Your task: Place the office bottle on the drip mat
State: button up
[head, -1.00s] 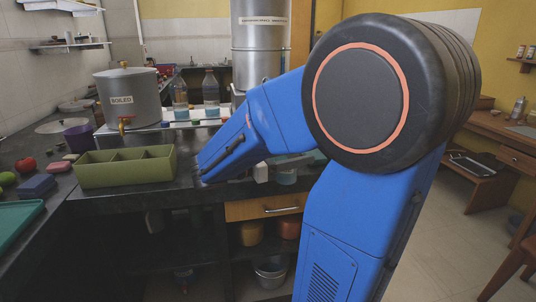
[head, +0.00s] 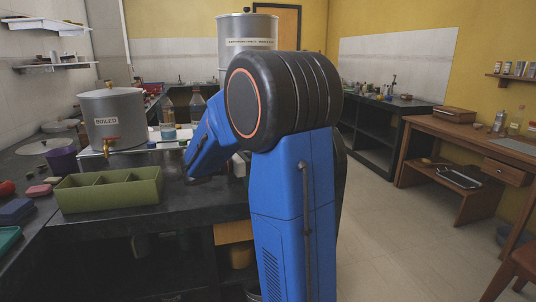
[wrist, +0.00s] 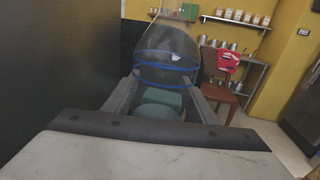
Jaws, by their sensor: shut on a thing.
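In the wrist view, my gripper (wrist: 162,88) is shut on a clear, dark-tinted bottle (wrist: 166,52) with blue bands and a greenish lower part between the fingers. I take it as the office bottle; no label is readable. In the head view my blue arm reaches down over the dark counter, and its own links hide the gripper and the held bottle. A pale flat mat or board (head: 124,147) lies on the counter behind the green bin. I cannot tell whether it is the drip mat.
A steel canister marked BOILED (head: 112,108) stands at the left, with two bottles (head: 168,110) (head: 197,103) beside it. A green divided bin (head: 110,190) is on the front counter. A wooden desk (head: 440,128) with a grey mat (head: 514,145) stands right. Floor between is clear.

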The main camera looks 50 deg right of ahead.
jog(key=w, duration=0.1)
jog(key=w+d, duration=0.2)
jog(key=shift+w+d+f, duration=0.1)
jog(key=shift+w+f, duration=0.15)
jog(key=shift+f, duration=0.65)
jog(key=o, duration=1.3)
jog(key=shift+c, duration=0.2)
jog(key=shift+r, duration=0.25)
jog(key=shift+r+v, duration=0.2)
jog(key=shift+v, duration=1.7)
jog(key=shift+r+v, duration=0.2)
jog(key=shift+v, duration=1.7)
